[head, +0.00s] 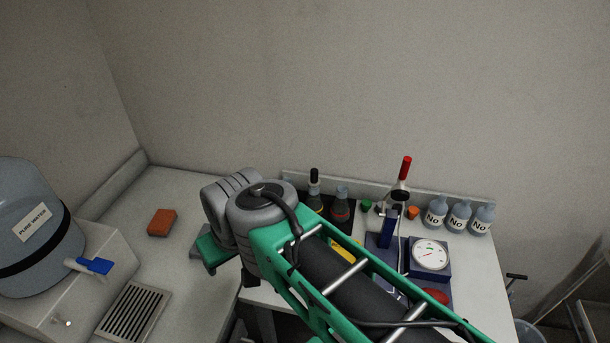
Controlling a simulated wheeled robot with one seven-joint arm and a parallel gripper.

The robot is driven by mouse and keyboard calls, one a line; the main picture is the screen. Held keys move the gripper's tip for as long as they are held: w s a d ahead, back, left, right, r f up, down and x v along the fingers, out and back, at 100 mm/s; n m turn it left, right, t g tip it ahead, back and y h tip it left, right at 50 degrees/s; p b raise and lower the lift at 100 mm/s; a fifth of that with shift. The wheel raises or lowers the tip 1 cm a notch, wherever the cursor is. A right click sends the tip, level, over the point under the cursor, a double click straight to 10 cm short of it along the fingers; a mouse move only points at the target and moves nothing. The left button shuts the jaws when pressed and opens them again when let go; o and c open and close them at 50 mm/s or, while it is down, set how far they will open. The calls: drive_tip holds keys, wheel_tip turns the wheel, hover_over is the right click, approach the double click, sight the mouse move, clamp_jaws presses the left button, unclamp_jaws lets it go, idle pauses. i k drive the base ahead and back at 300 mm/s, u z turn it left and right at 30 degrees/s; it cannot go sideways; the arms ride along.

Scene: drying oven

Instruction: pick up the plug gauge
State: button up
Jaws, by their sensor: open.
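I cannot pick out the plug gauge with certainty in the head view. My own green and grey arm crosses the middle of the picture and covers part of the right-hand worktop, so the gauge may be behind it. My gripper does not show; only arm links and joints are visible. A fixture with a red-handled lever (405,168) stands upright on a blue base on the right worktop. A round white dial instrument (430,254) sits to its right.
Several "No" bottles (459,215) line the right worktop's back edge. An orange block (161,222) and a metal grille (133,312) lie on the left counter. A pure-water container (36,230) stands far left. Walls close the back.

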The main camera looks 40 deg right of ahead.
sight(314, 182)
drive_tip(key=z, duration=0.9)
